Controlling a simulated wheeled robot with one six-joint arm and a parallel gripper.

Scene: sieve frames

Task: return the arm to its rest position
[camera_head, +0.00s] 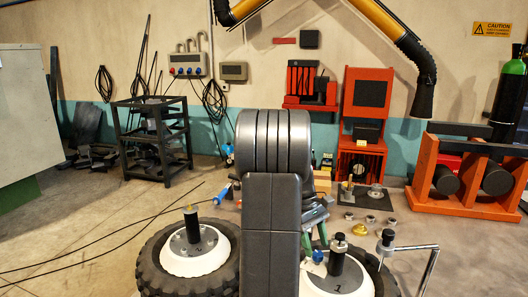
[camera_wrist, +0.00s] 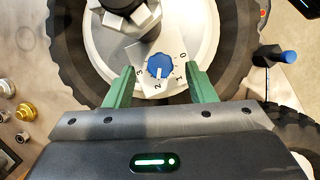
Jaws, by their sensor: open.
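My gripper (camera_wrist: 161,74) is open, with its two green fingers on either side of a blue knob (camera_wrist: 159,66) in the wrist view. Gaps show between the knob and both fingers, and nothing is held. The knob has a white pointer and sits on a white plate numbered 0 to 3, over a white wheel hub (camera_wrist: 193,38) with a black tyre. In the head view my arm rises in the middle and hides much of my gripper. The green fingers (camera_head: 314,238) show just right of it, low beside the right wheel (camera_head: 384,281).
A second tyred wheel (camera_head: 150,262) lies left of my arm. Nuts and brass fittings (camera_head: 370,219) lie on the floor behind the right wheel. A bent metal rod (camera_head: 428,262) stands at right. An orange rack (camera_head: 425,175) and a black frame (camera_head: 153,140) stand farther back. Left floor is mostly clear.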

